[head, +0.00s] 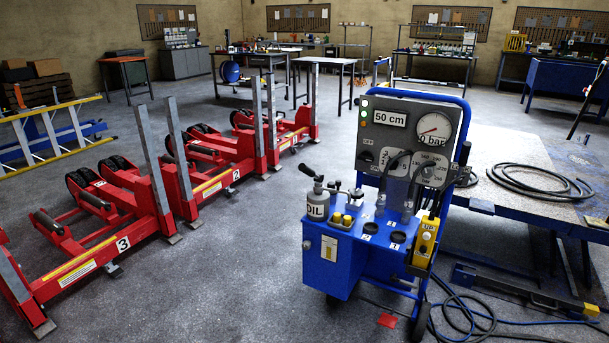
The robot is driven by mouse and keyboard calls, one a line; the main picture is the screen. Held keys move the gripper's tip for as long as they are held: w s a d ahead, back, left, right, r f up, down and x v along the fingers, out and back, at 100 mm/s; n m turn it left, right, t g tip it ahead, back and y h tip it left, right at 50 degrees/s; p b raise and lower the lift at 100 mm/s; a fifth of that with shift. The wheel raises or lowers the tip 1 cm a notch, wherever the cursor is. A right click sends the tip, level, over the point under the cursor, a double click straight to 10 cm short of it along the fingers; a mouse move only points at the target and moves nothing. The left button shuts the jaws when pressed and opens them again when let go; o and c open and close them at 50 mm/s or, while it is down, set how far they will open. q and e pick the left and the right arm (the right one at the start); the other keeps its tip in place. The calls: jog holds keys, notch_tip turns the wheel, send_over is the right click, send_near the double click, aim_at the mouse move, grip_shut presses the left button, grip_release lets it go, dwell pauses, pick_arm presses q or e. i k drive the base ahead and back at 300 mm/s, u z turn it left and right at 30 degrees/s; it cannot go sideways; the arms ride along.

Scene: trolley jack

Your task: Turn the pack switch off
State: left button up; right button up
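The blue hydraulic power pack (335,252) stands on the floor right of centre. Its grey upright panel (385,135) carries a "50 cm" label, a lit green lamp (363,113) at the upper left, and a round pressure gauge (433,129) with "0 bar" below it. A small dark control (366,157) at the panel's lower left may be the pack switch; its position is too small to read. A numbered dial (428,174) sits at the lower right. A yellow pendant marked "UP" (427,236) hangs on the pack's right side. Neither of my grippers is in view.
Red wheel jacks (165,200) stand in a row on the left. An oil can (318,205) stands on the pack's top. A blue-framed table (500,170) with a coiled black hose (530,180) is close on the right. Cables (470,315) lie on the floor. Floor left of the pack is clear.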

aim_at(367, 156)
jog(key=u, duration=0.6)
jog(key=i, duration=1.55)
jog(key=z, duration=0.6)
